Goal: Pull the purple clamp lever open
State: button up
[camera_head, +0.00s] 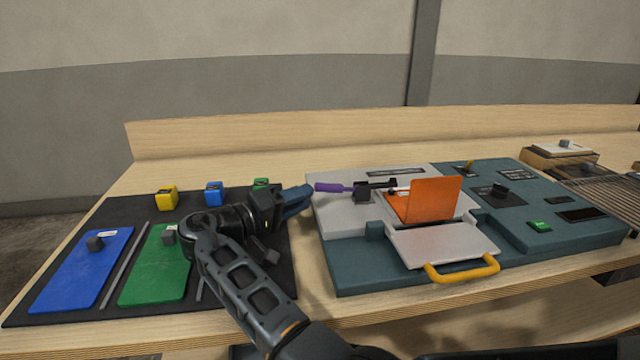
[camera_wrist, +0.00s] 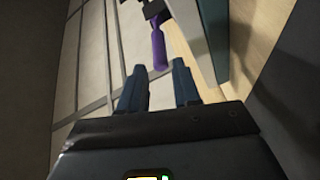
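The purple clamp lever (camera_head: 332,188) sticks out to the left from a dark clamp on the light grey part of the console (camera_head: 340,205). It lies about level. My gripper (camera_head: 300,198) is just left of the lever's free end, with its blue fingers pointing toward it. In the wrist view the purple lever (camera_wrist: 159,50) shows beyond the fingertips, roughly in line with the gap between them. My gripper (camera_wrist: 157,75) is open, its two fingers apart with nothing between them. The fingers look apart from the lever.
An orange panel (camera_head: 433,200) stands upright beside the clamp, behind a grey flap (camera_head: 445,243) with a yellow handle (camera_head: 462,271). A black mat (camera_head: 100,215) at left holds blue and green plates and small coloured blocks. A wire rack (camera_head: 610,190) is at far right.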

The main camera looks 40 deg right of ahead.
aim_at(321, 191)
jog(key=d, duration=0.2)
jog(key=d+p, duration=0.1)
jog(key=d, duration=0.4)
jog(key=shift+s+d+p, duration=0.25)
jog(key=shift+s+p, duration=0.1)
jog(key=shift+s, duration=0.05)
grip_shut()
